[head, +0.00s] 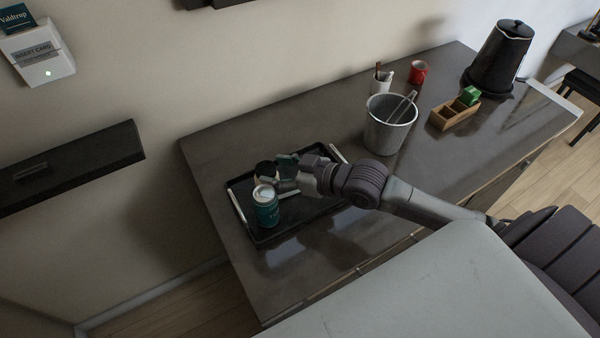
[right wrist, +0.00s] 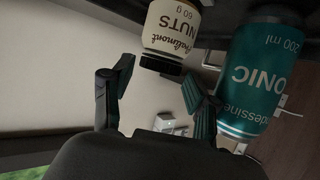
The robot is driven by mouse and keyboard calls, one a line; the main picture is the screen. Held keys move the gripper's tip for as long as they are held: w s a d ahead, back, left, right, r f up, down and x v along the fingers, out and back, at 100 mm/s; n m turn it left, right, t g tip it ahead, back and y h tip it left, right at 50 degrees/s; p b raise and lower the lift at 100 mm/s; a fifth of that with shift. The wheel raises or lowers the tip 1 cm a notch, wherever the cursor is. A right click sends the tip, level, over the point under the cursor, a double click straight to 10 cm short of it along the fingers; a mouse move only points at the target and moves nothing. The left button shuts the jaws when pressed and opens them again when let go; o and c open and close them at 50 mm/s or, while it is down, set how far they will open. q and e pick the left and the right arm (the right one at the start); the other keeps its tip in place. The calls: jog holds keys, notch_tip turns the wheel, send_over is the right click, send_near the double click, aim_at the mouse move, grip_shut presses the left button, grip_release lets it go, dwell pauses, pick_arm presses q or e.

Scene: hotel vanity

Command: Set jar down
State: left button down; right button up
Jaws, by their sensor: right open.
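The jar (head: 264,178), cream with a dark lid and a "NUTS 60 g" label, stands on the black tray (head: 262,236) at the left of the counter. In the right wrist view the jar (right wrist: 171,28) appears upside down, just beyond my fingertips. My right gripper (head: 279,174) is open beside the jar, on its right in the head view. In the right wrist view the gripper's fingers (right wrist: 158,74) are spread, with no object held between them. A teal tonic can (head: 265,208) stands close to the jar on the tray. My left gripper is not in view.
A metal ice bucket (head: 388,134) with tongs, a white cup (head: 382,80), a red mug (head: 418,72), a wooden caddy (head: 454,113) and a black kettle (head: 498,60) stand further right. The counter (head: 300,130) behind the tray is bare.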

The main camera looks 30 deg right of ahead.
jog(key=v, duration=0.8)
jog(key=shift+s+b, duration=0.15)
jog(key=shift+b, duration=0.15)
jog(key=shift+d, duration=0.1)
